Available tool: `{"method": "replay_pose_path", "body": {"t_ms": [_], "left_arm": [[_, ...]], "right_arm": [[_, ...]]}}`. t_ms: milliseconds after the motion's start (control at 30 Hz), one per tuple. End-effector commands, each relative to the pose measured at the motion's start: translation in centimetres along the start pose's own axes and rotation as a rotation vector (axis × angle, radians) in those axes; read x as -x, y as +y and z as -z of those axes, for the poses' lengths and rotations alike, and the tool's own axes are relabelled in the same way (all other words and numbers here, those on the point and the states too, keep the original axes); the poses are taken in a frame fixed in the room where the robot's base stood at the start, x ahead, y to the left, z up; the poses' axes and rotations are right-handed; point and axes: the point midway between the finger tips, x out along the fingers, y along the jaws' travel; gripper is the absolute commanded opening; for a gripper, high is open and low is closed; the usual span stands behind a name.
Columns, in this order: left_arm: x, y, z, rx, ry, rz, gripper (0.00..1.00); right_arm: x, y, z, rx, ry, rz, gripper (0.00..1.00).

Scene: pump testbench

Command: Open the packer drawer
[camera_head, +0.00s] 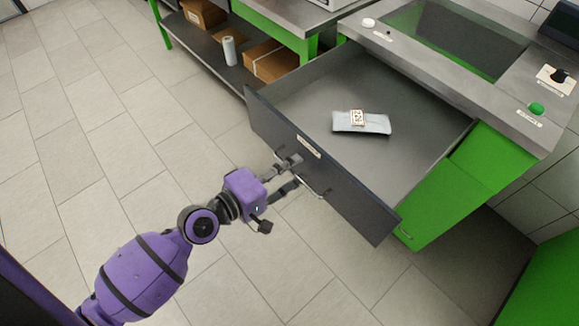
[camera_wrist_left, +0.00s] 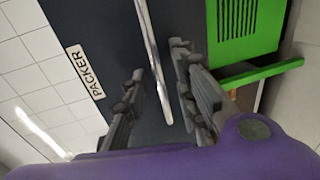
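The packer drawer (camera_head: 345,185) is pulled well out of the green and grey bench. Its dark front carries a white label, which reads PACKER in the left wrist view (camera_wrist_left: 84,72). A thin metal handle (camera_head: 314,190) is on the drawer front, and it also shows in the left wrist view (camera_wrist_left: 152,50). My left gripper (camera_head: 294,172) is at the handle with its fingers apart. In the left wrist view the handle bar runs between the two fingers, with gaps visible on both sides. My right gripper is not in view.
A silvery packet (camera_head: 375,124) with a small label lies in the drawer. Cardboard boxes (camera_head: 270,62) and a white roll (camera_head: 229,50) stand on a low shelf. The tiled floor at left is clear.

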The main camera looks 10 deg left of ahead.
Motion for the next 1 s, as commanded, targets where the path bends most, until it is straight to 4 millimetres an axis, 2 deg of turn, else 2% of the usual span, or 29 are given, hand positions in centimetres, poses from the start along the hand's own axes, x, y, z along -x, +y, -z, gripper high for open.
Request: {"method": "replay_pose_path", "body": {"t_ms": [233, 533, 1000], "left_arm": [[0.9, -0.1, 0.0, -0.001, -0.001, 0.003, 0.26], [6.2, -0.2, 0.0, -0.005, -0.003, 0.007, 0.26], [11.3, -0.1, 0.0, -0.003, 0.0, 0.004, 0.26]], "right_arm": [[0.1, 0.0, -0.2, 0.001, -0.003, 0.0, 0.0], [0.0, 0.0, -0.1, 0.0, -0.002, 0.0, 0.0], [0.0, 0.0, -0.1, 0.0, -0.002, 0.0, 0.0]]}}
